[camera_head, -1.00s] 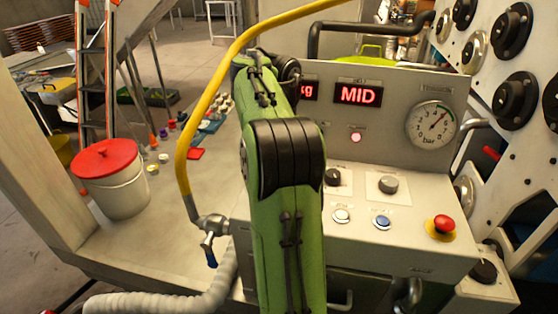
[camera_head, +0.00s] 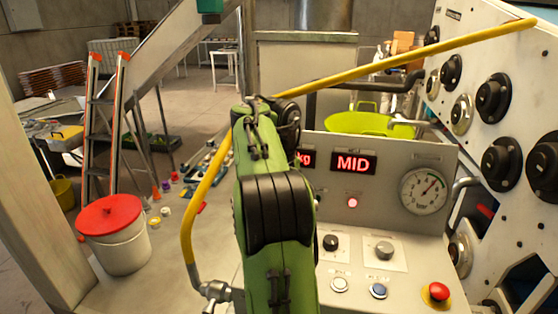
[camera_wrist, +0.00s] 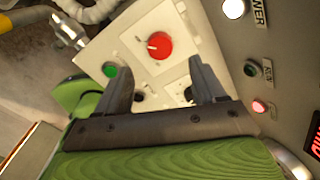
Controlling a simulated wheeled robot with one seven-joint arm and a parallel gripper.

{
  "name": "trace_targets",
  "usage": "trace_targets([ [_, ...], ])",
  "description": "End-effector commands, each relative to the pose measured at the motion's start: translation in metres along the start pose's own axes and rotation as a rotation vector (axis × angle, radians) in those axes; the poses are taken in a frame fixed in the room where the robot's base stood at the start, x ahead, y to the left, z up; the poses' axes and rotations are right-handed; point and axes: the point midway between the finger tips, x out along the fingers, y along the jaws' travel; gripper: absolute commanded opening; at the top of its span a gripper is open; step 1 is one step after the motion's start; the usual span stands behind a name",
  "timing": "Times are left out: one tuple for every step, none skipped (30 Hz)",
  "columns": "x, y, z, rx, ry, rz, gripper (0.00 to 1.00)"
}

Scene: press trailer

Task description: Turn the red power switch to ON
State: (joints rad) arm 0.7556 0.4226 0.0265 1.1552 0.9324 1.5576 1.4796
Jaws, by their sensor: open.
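The red power switch (camera_wrist: 159,46) is a round red knob with a small white pointer mark, on a pale square plate in the wrist view. It lies just beyond my gripper (camera_wrist: 158,78), between and ahead of the two dark fingertips. The fingers stand apart with nothing between them, and I see no contact with the knob. In the head view my green arm (camera_head: 275,220) stands in front of the left part of the panel. It hides the red knob and the gripper there.
A green button (camera_wrist: 110,70) sits beside the switch plate. A yellow hose (camera_head: 204,190) arches past my arm.

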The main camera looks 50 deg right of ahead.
Motion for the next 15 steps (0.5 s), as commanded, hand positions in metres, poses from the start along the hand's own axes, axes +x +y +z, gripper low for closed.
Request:
trace_targets([
  [-0.021, 0.0, 0.001, -0.001, 0.0, -0.002, 0.69],
  [-0.028, 0.0, 0.001, -0.001, 0.0, -0.001, 0.69],
  [-0.037, 0.0, 0.001, -0.001, 0.0, -0.002, 0.69],
  [-0.044, 0.0, 0.001, -0.001, 0.0, -0.002, 0.69],
  [-0.051, 0.0, 0.001, -0.001, 0.0, -0.002, 0.69],
  [-0.059, 0.0, 0.0, 0.0, 0.0, -0.001, 0.69],
  [-0.064, 0.0, 0.001, -0.001, 0.0, -0.002, 0.69],
  [-0.069, 0.0, 0.001, -0.001, 0.0, -0.002, 0.69],
  [-0.075, 0.0, 0.001, -0.001, 0.0, -0.001, 0.69],
  [-0.078, 0.0, 0.0, 0.0, 0.001, -0.001, 0.69],
  [-0.081, 0.0, 0.0, -0.001, 0.001, -0.001, 0.69],
  [-0.084, 0.0, 0.0, -0.001, 0.001, -0.001, 0.69],
  [-0.085, 0.0, 0.0, -0.001, 0.001, -0.001, 0.69],
  [-0.086, 0.0, 0.0, -0.001, 0.001, 0.0, 0.69],
  [-0.086, 0.0, 0.0, 0.0, 0.001, 0.0, 0.69],
])
